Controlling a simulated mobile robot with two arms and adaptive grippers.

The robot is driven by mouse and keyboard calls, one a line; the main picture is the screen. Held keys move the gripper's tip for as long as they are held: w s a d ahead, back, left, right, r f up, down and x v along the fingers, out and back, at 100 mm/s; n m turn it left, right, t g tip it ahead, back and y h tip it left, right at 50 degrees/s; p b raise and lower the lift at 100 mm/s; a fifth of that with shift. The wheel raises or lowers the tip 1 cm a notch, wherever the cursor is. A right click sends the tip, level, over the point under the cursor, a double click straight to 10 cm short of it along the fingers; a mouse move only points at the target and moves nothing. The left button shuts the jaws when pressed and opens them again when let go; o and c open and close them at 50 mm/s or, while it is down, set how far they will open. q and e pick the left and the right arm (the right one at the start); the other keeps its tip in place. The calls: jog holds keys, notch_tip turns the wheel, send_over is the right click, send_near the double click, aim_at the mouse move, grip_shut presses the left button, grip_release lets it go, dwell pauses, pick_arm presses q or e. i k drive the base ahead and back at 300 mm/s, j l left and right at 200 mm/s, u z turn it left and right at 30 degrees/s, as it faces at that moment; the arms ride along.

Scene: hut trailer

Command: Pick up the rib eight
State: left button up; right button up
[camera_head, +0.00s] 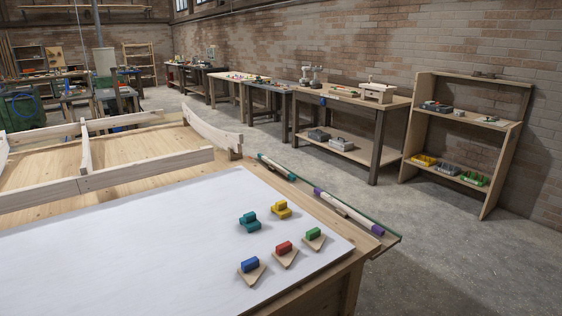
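No piece in the head view carries a readable label, so I cannot tell which one is rib eight. Pale wooden boards stand on edge on the workbench (150,148) at the left. One is a curved board (212,133) at the bench's far right corner. A long straight board (145,173) runs across the bench, and a short upright crosspiece (85,147) meets it. Neither of my grippers is in view.
A rail (335,208) with teal and purple pieces lies along the bench's right edge. The white sheet (120,250) is mostly bare. Grey floor (450,260) is clear to the right. A wooden shelf (470,140) and side tables (350,150) stand along the brick wall.

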aim_at(220, 139)
jog(key=i+l+z, duration=0.2)
jog(key=z, duration=0.2)
jog(key=i+l+z, duration=0.25)
jog(key=z, duration=0.2)
jog(key=i+l+z, duration=0.1)
jog(key=i+z, duration=0.5)
jog(key=z, duration=0.2)
jog(key=i+l+z, duration=0.1)
jog(key=i, duration=1.75)
jog(key=i+u, duration=0.7)
jog(key=u, duration=0.2)
jog(key=i+l+u, duration=0.2)
jog(key=i+u, duration=0.15)
jog(key=u, duration=0.15)
jog(key=i+u, duration=0.25)
jog(key=u, duration=0.2)
jog(key=i+u, duration=0.25)
jog(key=u, duration=0.2)
jog(key=i+u, duration=0.2)
jog(key=u, duration=0.3)
jog(key=i+l+u, duration=0.2)
jog(key=u, duration=0.25)
